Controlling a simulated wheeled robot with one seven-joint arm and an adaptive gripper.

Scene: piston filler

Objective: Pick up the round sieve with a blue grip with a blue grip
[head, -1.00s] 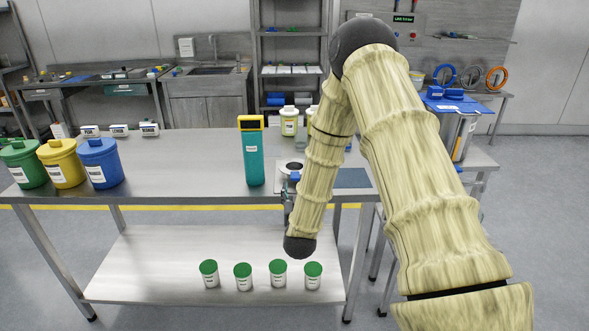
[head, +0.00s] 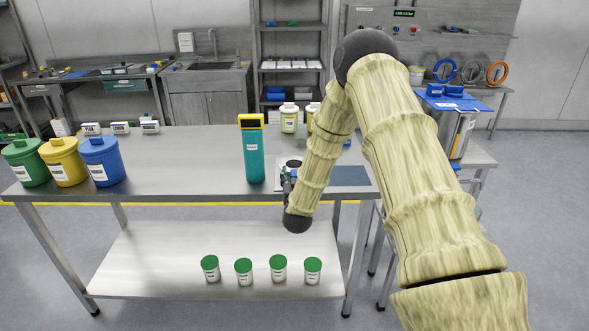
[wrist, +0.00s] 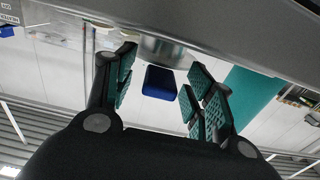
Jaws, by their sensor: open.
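The round sieve (wrist: 165,48) shows in the wrist view as a metal rim close to the steel table edge. Its blue grip (wrist: 158,84) points towards my gripper (wrist: 160,74) and lies between the two open finger pairs, with gaps visible on both sides. In the head view my gripper (head: 288,183) is at the front edge of the table, mostly hidden by my arm. The sieve there is only partly visible, as a small dark round opening (head: 293,163) just beyond the gripper.
A teal container with a yellow top (head: 253,150) stands just left of the gripper. Green, yellow and blue lidded bins (head: 101,162) stand at the table's left. Several green-lidded jars (head: 278,268) stand on the lower shelf. A blue-grey mat (head: 349,176) lies to the right.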

